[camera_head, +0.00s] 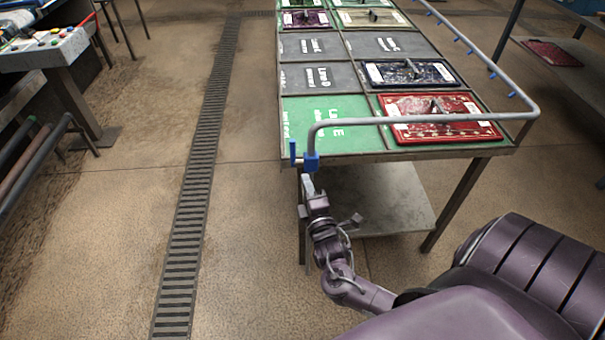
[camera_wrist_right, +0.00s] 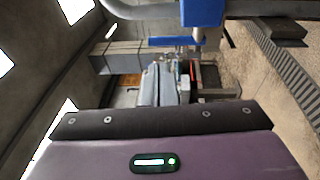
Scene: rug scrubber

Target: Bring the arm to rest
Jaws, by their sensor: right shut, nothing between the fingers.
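My right gripper (camera_head: 308,186) is shut and empty. In the head view it sits low beside the near left corner of the green table, just below the blue fitting (camera_head: 311,161) at the end of the grey rail. I cannot tell whether it touches the fitting. In the right wrist view a blue block (camera_wrist_right: 202,12) shows close at the top, and my purple wrist housing fills the bottom. My left gripper is in neither view.
The table (camera_head: 300,115) carries framed rug samples, with a red one (camera_head: 440,128) at the near right. A grey rail (camera_head: 420,118) crosses above its near end. A control desk (camera_head: 45,50) stands at the far left. The floor beside the drain grate (camera_head: 190,220) is clear.

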